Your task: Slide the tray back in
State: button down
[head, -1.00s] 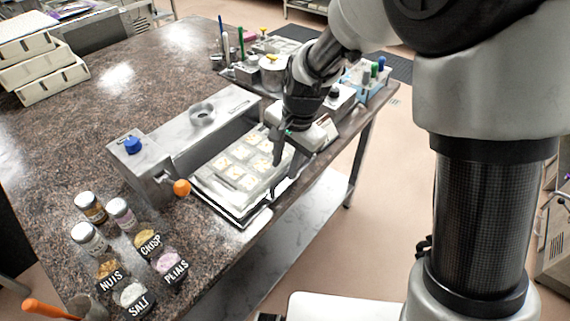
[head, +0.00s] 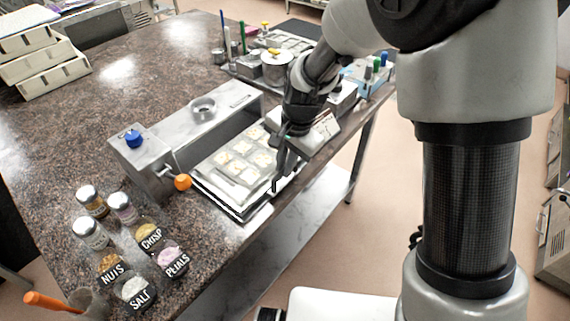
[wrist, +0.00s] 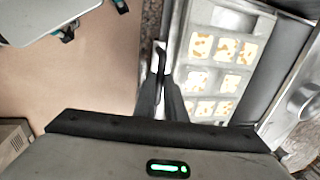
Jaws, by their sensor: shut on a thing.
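The tray (head: 243,214) is a flat metal tray on the table's front edge, partly out from the grey metal machine (head: 185,140). It holds a mould of pale squares with orange bits, seen in the head view and in the wrist view (wrist: 218,62). My gripper (head: 277,184) is at the tray's outer right side, with its fingers close together on the edge there. In the wrist view my gripper (wrist: 162,84) is beside the tray's left edge. The fingers hide the exact spot they hold.
The machine has a blue knob (head: 133,138) and an orange ball lever (head: 183,182) near the tray's left corner. Labelled ingredient dishes (head: 134,291) and jars (head: 90,199) stand at front left. A pot (head: 277,68) and tools stand behind. The floor is open on the right.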

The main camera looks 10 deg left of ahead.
jog(key=shift+a, duration=0.1)
jog(key=w+a+p, duration=0.1)
jog(key=w+a, duration=0.2)
jog(key=a, duration=0.2)
jog(key=w+a+p, duration=0.1)
jog(key=w+a, duration=0.2)
jog(key=a, duration=0.2)
jog(key=w+a+p, duration=0.1)
jog(key=w+a, duration=0.2)
jog(key=a, duration=0.3)
jog(key=shift+w, duration=0.3)
jog(key=shift+w+a+r, duration=0.15)
jog(key=shift+a, duration=0.15)
jog(key=c, duration=1.8)
grip_release()
jog(key=shift+a, duration=0.1)
jog(key=d+r, duration=0.1)
jog(key=r, duration=0.4)
jog(key=s+d+r, duration=0.1)
jog(key=r, duration=0.5)
jog(key=d+r, duration=0.1)
jog(key=r, duration=0.5)
jog(key=shift+s, duration=0.4)
